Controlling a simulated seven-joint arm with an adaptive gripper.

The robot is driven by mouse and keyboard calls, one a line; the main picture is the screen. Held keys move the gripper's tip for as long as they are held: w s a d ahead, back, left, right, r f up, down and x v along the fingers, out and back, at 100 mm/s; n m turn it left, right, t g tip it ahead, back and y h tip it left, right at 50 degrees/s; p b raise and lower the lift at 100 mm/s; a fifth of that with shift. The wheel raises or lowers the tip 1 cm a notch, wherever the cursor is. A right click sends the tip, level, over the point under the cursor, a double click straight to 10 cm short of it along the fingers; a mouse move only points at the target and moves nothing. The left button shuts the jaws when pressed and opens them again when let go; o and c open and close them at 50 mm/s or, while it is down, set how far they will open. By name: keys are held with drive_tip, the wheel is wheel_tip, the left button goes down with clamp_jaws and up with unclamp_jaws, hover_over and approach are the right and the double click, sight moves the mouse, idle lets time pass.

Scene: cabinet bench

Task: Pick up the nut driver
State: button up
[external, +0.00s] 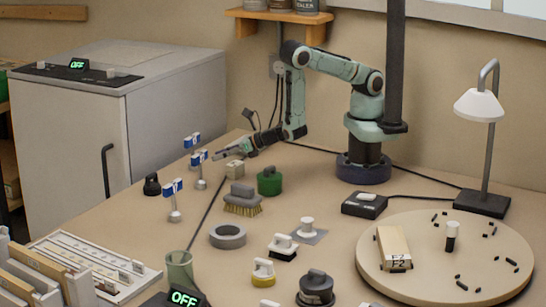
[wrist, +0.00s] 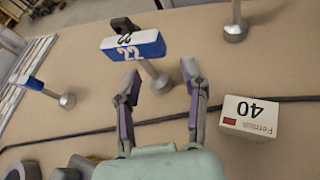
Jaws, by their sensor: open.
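Several T-shaped tools with blue-and-white heads and metal shafts stand upright on the bench; I take these for nut drivers. One nut driver (wrist: 134,46) marked 22 is just beyond my gripper (wrist: 161,78) in the wrist view, its round metal foot (wrist: 160,84) appearing between the fingertips. In the external view this seems to be the middle nut driver (external: 199,160), just left of my gripper (external: 217,155). My gripper is open and empty. Another nut driver (external: 173,190) stands nearer the external camera, and one (external: 192,142) farther back.
A pale block marked 40 (wrist: 251,116) lies right of my fingers in the wrist view. A black knobbed object (external: 152,184), a brush (external: 242,200) and a green round object (external: 269,181) stand nearby. A dark cable (wrist: 70,136) crosses the bench. A cabinet (external: 150,125) stands left.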

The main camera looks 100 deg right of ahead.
sight(200, 180)
drive_tip(key=a+f+n, duration=0.1)
drive_tip(key=n+y, duration=0.1)
drive_tip(key=shift+a+f+n, duration=0.35)
drive_tip(key=shift+n, duration=0.05)
drive_tip(key=x, duration=0.6)
drive_tip(key=shift+w, duration=0.4)
clamp_jaws()
